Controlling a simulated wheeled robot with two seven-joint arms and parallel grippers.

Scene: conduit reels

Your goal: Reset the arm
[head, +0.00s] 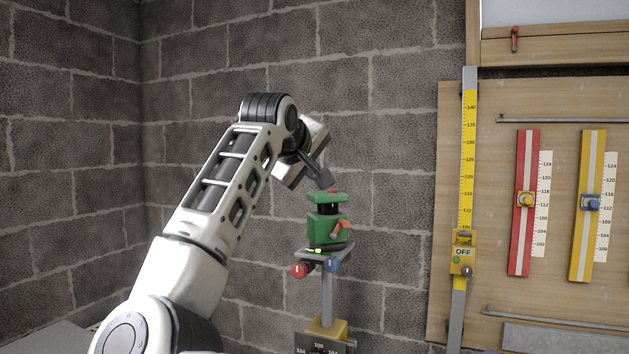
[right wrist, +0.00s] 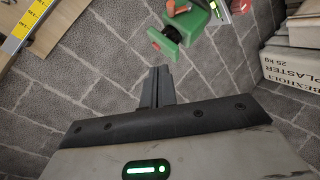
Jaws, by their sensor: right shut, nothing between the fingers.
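My right gripper (head: 327,179) is shut and empty, its fingertips close above the red cap (head: 333,191) of a green device (head: 323,228). I cannot tell whether they touch it. The device has an orange lever (head: 340,230) on its side and sits on a grey post (head: 327,293). In the right wrist view the shut fingers (right wrist: 158,88) point toward the red cap (right wrist: 155,41), with a visible gap in the picture. The green body (right wrist: 186,27) lies beyond. My left gripper is not in view.
A red knob (head: 299,271) and a blue knob (head: 332,265) sit under the device. To the right stand a yellow ruler post (head: 467,150) with an OFF box (head: 463,253) and a wooden board (head: 560,110) with red and yellow sliders. Plaster bags (right wrist: 290,70) show in the wrist view.

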